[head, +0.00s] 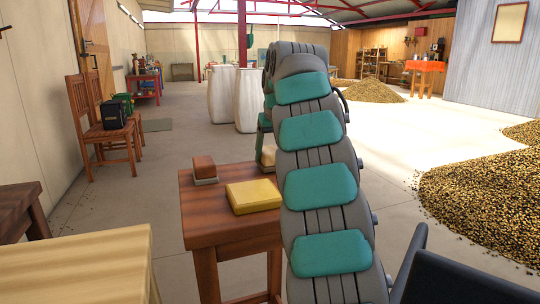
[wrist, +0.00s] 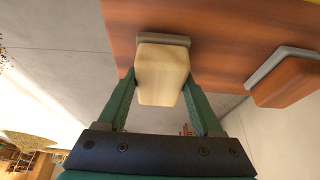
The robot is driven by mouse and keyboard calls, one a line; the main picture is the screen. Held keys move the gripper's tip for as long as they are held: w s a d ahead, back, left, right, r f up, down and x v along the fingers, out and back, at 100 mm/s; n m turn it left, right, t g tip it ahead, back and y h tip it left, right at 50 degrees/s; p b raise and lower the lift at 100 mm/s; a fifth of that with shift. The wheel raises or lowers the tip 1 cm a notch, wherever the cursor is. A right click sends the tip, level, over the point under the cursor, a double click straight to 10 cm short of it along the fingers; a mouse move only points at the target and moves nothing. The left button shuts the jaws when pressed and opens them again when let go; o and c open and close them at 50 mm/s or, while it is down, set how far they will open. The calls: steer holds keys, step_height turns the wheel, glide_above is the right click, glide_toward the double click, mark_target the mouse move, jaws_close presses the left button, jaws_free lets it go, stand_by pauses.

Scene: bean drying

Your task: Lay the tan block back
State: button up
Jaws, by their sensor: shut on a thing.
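The tan block (wrist: 161,76) is between the two green fingers of my gripper (wrist: 162,88) in the wrist view, with a finger against each side. A grey pad (wrist: 163,39) shows right behind the block's far end, over the wooden table (wrist: 226,28). I cannot tell whether block and pad touch. In the head view, a small part of the tan block (head: 268,156) shows at the table's back right, beside my arm.
A red-brown block (head: 204,166) sits on its own grey pad on the small table (head: 213,229). A yellow slab (head: 254,197) lies in front of it. Wooden chairs (head: 100,134) stand at the left, pale sacks (head: 222,94) behind, and a bean heap (head: 485,205) at the right.

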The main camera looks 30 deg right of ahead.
steer(key=shift+f, duration=0.25)
steer(key=shift+f, duration=0.1)
steer(key=o, duration=1.3)
steer(key=p+v, duration=0.4)
steer(key=v, duration=0.8)
steer(key=shift+s+a, duration=0.1)
